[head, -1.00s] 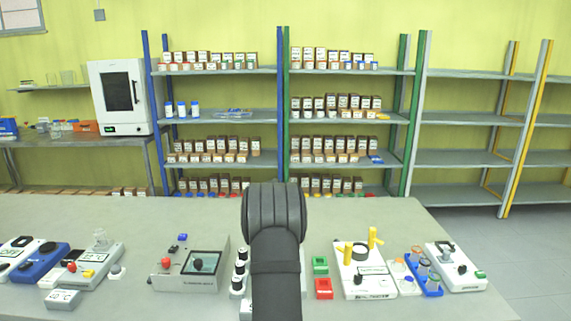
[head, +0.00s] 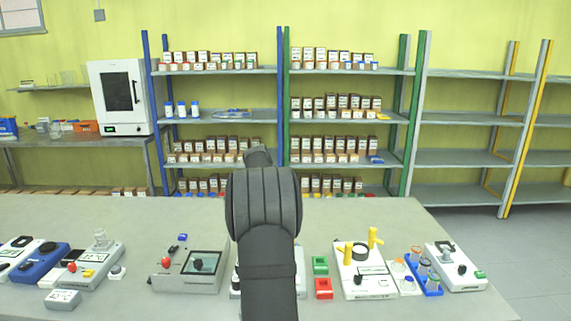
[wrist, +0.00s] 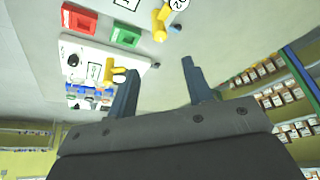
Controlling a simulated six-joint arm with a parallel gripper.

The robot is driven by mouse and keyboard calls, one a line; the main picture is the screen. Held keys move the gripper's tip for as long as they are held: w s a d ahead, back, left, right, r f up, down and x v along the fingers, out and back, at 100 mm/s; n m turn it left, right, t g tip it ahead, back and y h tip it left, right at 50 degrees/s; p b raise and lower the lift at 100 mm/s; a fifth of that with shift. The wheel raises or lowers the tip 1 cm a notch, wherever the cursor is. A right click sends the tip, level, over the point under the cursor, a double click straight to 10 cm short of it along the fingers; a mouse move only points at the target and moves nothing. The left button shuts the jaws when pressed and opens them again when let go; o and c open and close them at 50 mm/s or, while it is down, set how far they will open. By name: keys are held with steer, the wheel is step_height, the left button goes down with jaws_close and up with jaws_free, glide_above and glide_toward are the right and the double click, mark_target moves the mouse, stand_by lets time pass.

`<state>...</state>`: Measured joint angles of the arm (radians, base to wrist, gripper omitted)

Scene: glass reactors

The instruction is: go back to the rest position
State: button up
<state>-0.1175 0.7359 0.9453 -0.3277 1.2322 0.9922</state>
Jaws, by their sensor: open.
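My gripper (wrist: 158,82) shows in the wrist view with its two dark fingers spread apart and nothing between them. It hangs above the grey bench (head: 345,221); the bench's devices appear past the fingers. In the head view my black arm rises over the middle of the bench and hides the gripper itself. The arm also covers part of a device behind it.
On the bench are a box with a dark screen (head: 204,262), a green bin (head: 320,265), a red bin (head: 324,289), a white device with yellow posts (head: 364,281) and a blue vial rack (head: 432,285). Shelves of bottles (head: 335,157) stand behind. The bench's rear strip is clear.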

steer(key=v, duration=0.4)
steer(key=x, duration=1.6)
steer(key=shift+w+d+f, duration=0.1)
steer(key=shift+f, duration=0.25)
steer(key=n+t+y, duration=0.1)
steer(key=n, duration=0.2)
steer(key=shift+d, duration=0.1)
steer(key=shift+d+n+t+y, duration=0.15)
steer(key=shift+n+y, duration=0.25)
steer(key=shift+n, duration=0.8)
steer(key=shift+a+n+t+y, duration=0.15)
steer(key=shift+n+y, duration=0.25)
steer(key=shift+n, duration=0.8)
steer(key=shift+d+n+y, duration=0.15)
steer(key=shift+n+y, duration=0.3)
steer(key=shift+n, duration=0.65)
steer(key=shift+d+n+y, duration=0.1)
steer(key=shift+n+y, duration=0.35)
steer(key=shift+n, duration=0.65)
steer(key=shift+n+g+y, duration=0.4)
steer(key=shift+n+y, duration=0.3)
steer(key=shift+n, duration=1.2)
